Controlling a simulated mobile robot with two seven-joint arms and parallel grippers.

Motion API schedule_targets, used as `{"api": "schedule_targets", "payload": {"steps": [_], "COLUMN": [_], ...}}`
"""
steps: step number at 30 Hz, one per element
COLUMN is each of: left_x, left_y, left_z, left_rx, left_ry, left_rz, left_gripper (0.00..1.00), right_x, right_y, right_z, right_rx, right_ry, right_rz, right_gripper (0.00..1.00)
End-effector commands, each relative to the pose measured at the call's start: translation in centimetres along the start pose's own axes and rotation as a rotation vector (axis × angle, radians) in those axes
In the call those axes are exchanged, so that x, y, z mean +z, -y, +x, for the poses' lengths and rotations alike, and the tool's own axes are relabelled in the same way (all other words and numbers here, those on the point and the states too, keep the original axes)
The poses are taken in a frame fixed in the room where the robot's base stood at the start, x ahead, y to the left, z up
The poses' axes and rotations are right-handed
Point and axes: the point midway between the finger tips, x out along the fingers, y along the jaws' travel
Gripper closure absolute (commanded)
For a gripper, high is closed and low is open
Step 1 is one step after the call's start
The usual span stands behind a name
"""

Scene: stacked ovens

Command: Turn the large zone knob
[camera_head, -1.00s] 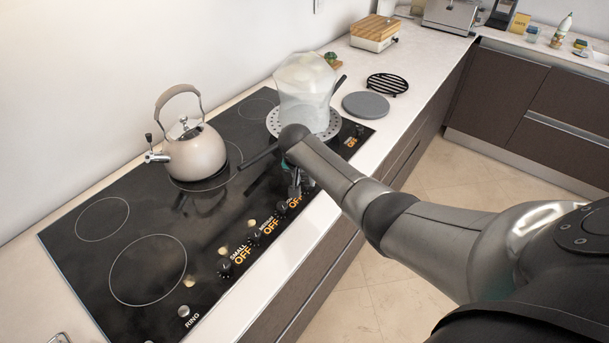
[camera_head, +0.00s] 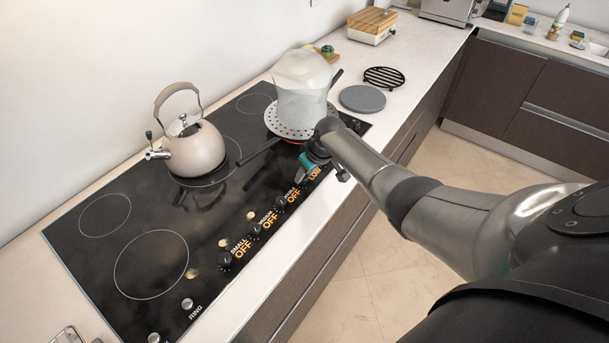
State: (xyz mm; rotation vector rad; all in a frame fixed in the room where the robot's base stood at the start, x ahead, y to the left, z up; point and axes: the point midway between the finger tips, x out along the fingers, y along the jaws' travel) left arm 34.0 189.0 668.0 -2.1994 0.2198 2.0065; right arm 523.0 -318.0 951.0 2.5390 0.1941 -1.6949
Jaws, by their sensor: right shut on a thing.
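The black glass cooktop (camera_head: 105,250) has a row of dark knobs along its front edge. My right gripper (camera_head: 308,172) is shut on the large zone knob in that row. The knob itself is hidden by the gripper and arm. The orange label beside it reads LOW (camera_head: 313,174). The small knob (camera_head: 225,260), the medium knob (camera_head: 254,230) and another knob (camera_head: 280,203) each have an OFF label. My left gripper is not in view.
A beige kettle (camera_head: 193,150) stands on a rear zone. A grey disc (camera_head: 362,98) and black rack (camera_head: 384,77) lie on the counter.

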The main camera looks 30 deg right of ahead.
Motion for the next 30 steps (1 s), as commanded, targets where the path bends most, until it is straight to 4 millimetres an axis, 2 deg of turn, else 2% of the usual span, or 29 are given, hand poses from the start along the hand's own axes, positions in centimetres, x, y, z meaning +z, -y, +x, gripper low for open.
{"api": "schedule_targets", "payload": {"steps": [11, 18, 30], "left_x": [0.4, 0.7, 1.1], "left_y": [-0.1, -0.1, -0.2], "left_z": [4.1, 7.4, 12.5], "left_rx": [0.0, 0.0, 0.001], "left_ry": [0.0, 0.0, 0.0], "left_rz": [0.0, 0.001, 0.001], "left_gripper": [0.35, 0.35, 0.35], "right_x": [0.0, -0.1, -0.2], "right_y": [-0.4, -0.5, -0.6], "right_z": [0.5, 0.6, 0.5], "right_rx": [-0.135, -0.222, -0.342], "right_ry": [-0.002, -0.002, 0.0], "right_rz": [-0.331, -0.541, -0.83], "right_gripper": [1.0, 1.0, 1.0]}}
